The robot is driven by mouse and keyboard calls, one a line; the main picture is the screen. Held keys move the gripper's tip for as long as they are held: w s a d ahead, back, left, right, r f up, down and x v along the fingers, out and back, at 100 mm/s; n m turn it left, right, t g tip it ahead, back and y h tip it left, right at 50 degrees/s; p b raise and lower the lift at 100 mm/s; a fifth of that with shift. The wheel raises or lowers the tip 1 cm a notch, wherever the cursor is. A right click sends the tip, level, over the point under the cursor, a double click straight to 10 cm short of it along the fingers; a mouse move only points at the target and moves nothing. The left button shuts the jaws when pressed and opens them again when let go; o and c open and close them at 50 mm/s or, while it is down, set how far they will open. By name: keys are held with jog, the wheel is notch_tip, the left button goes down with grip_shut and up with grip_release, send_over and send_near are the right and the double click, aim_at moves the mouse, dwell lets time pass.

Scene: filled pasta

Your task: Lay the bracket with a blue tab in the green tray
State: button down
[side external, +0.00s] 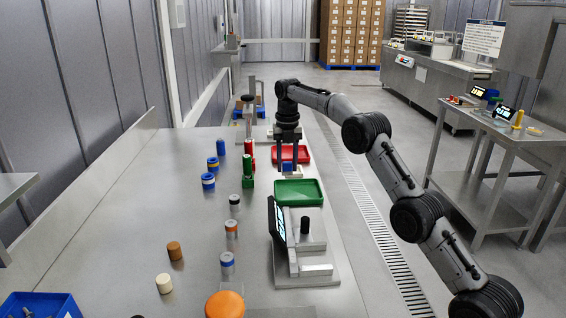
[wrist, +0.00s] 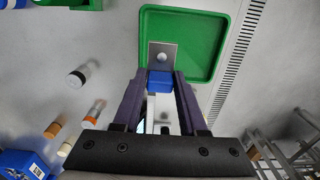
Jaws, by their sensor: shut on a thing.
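My gripper (wrist: 160,82) is shut on the blue tab (wrist: 160,80) of a bracket, whose grey metal plate (wrist: 162,55) with a round pale boss extends past the fingertips. In the side view my gripper (side external: 289,168) points down, with the blue tab between its fingers, at the far edge of the green tray (side external: 318,193). In the wrist view the plate overlaps part of the green tray (wrist: 208,42), whose visible floor is bare. The height of the bracket above the tray is hard to judge.
A red tray (side external: 303,154) lies behind the green one. A scale-like device with a screen (side external: 306,270) stands in front. Green (side external: 248,172) and red upright pieces and several small cylinders stand to the left. A blue bin (side external: 40,306) is at the near left.

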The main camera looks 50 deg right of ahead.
aim_at(288, 162)
jog(key=shift+f, duration=3.3)
jog(key=shift+f, duration=0.55)
jog(key=shift+c, duration=2.1)
grip_release()
jog(key=shift+o, duration=0.2)
jog(key=shift+a, duration=0.1)
jog(key=shift+w, duration=0.1)
notch_tip(288, 162, up, 12)
